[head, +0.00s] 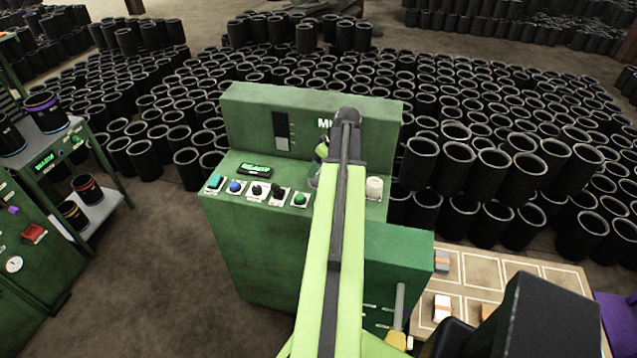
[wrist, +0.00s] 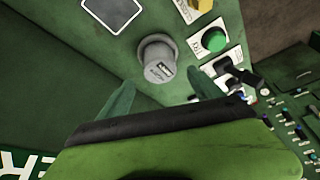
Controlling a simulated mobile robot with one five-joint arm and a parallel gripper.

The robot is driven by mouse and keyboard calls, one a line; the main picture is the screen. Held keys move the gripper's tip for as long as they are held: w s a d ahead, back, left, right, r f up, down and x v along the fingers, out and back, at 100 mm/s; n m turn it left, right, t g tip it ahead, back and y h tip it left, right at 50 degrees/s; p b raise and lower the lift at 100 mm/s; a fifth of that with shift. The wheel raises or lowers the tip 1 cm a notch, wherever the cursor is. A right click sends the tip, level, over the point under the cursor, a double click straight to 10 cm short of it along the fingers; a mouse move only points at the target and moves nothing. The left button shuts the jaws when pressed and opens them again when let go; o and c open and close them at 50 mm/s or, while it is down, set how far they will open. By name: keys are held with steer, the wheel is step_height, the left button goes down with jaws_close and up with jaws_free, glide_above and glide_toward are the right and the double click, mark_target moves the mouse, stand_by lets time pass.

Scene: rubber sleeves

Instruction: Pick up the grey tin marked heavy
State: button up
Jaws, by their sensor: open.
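In the wrist view the grey tin (wrist: 158,60) stands on the green console top, with a small label on its lid too small to read. My gripper (wrist: 162,92) is open and empty. Its two green fingers lie to the left and right of the tin's near side in the picture; I cannot tell how far above it they are. In the head view my arm covers most of the spot, and only a bit of grey shows beside the arm under my gripper (head: 321,158).
The green console (head: 250,245) has a row of knobs and a green button (wrist: 213,41) close to the tin. A raised back panel (head: 250,125) rises behind. Black sleeves crowd the floor beyond.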

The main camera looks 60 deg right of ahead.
mark_target(319, 172)
steer(key=b+x, duration=0.4)
steer(key=x, duration=0.1)
steer(key=shift+s+a+f+b, duration=0.1)
steer(key=shift+s+f+b, duration=0.15)
steer(key=shift+b, duration=0.15)
steer(key=shift+r, duration=0.15)
jaws_close()
